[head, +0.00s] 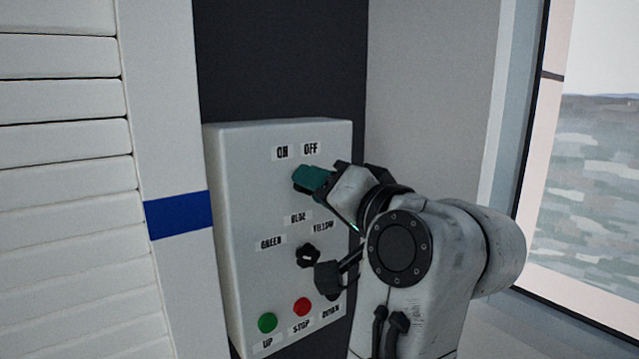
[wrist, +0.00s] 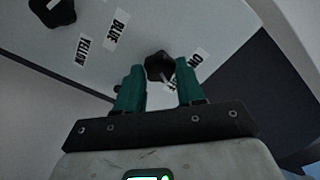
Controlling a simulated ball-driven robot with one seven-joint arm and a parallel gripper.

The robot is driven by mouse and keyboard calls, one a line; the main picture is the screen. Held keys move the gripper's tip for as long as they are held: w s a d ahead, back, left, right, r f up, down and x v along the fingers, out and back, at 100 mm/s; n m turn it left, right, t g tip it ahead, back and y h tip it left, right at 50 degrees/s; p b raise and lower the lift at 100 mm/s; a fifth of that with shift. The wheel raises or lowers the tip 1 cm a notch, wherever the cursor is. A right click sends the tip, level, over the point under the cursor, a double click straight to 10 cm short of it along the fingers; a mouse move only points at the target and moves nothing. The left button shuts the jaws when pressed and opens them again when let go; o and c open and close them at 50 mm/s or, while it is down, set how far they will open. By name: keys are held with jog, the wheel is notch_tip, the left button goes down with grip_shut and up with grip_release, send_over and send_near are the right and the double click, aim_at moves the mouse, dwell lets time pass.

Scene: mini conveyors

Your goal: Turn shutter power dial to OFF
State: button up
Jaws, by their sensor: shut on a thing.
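The shutter power dial (wrist: 159,66) is a black knob under the ON and OFF labels of a white control box (head: 222,200). In the wrist view it sits between the two teal fingers of my gripper (wrist: 160,78), which is shut on it. In the head view my gripper (head: 304,180) reaches in from the right just below the ON label (head: 282,153) and OFF label (head: 311,149), and its fingers hide most of the dial. I cannot tell clearly which label the dial points to.
A second black dial (head: 308,255) with BLUE, GREEN and YELLOW labels is lower on the box. Below it are a green UP button (head: 267,323) and a red STOP button (head: 302,307). A white slatted shutter (head: 60,200) is at left, a window (head: 595,190) at right.

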jog(key=shift+m, duration=0.3)
dwell(0.4)
jog(key=o, duration=1)
jog(key=shift+o, duration=0.2)
jog(key=b+v, duration=0.2)
jog(key=v, duration=0.8)
jog(key=shift+s+d, duration=0.3)
